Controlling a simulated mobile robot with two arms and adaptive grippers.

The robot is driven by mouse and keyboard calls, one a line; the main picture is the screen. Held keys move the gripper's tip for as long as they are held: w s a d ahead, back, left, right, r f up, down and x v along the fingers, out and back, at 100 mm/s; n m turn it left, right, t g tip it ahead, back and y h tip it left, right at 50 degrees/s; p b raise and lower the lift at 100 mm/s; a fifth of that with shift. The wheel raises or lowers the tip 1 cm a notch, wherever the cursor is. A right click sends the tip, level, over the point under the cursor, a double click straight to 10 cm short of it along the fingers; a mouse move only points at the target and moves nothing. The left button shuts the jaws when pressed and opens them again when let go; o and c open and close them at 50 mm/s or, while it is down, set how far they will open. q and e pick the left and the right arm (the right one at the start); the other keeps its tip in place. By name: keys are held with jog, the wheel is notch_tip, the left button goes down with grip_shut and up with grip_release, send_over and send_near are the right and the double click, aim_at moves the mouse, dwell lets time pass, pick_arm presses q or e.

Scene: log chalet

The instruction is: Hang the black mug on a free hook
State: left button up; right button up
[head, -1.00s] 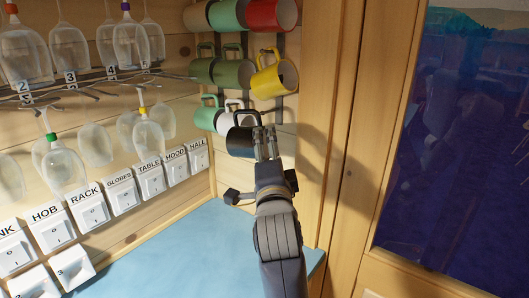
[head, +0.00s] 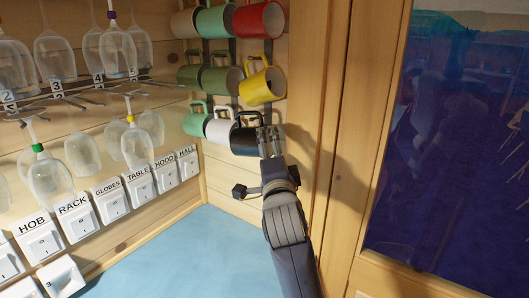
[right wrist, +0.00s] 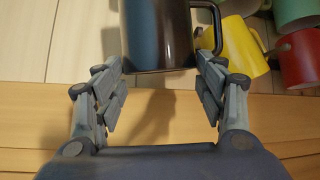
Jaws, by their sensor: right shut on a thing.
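The black mug (head: 243,142) is at the lower right of the wall mug rack in the head view, below the yellow mug (head: 258,88) and beside the white mug (head: 219,131). My right gripper (head: 268,140) is shut on it. In the right wrist view the black mug (right wrist: 158,35) sits between the finger tips, its handle on the right. Whether its handle touches a hook cannot be seen. The hook behind it is hidden. My left gripper is not in view.
Green mugs (head: 218,80) and a red mug (head: 262,20) hang above. Wine glasses (head: 50,182) hang at the left, above labelled wall switches (head: 110,205). A wooden post and window (head: 450,140) stand close on the right. The blue counter (head: 195,255) is clear below.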

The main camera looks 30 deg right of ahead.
jog(key=shift+w+d+f, duration=0.2)
jog(key=shift+w+d, duration=0.05)
jog(key=shift+d, duration=0.35)
jog(key=shift+w+d+f, duration=0.15)
jog(key=shift+w+d, duration=0.1)
jog(key=shift+d, duration=0.3)
jog(key=shift+d, duration=0.2)
dwell(0.3)
jog(key=shift+w+d, duration=0.15)
jog(key=shift+d, duration=0.1)
jog(key=o, duration=1.5)
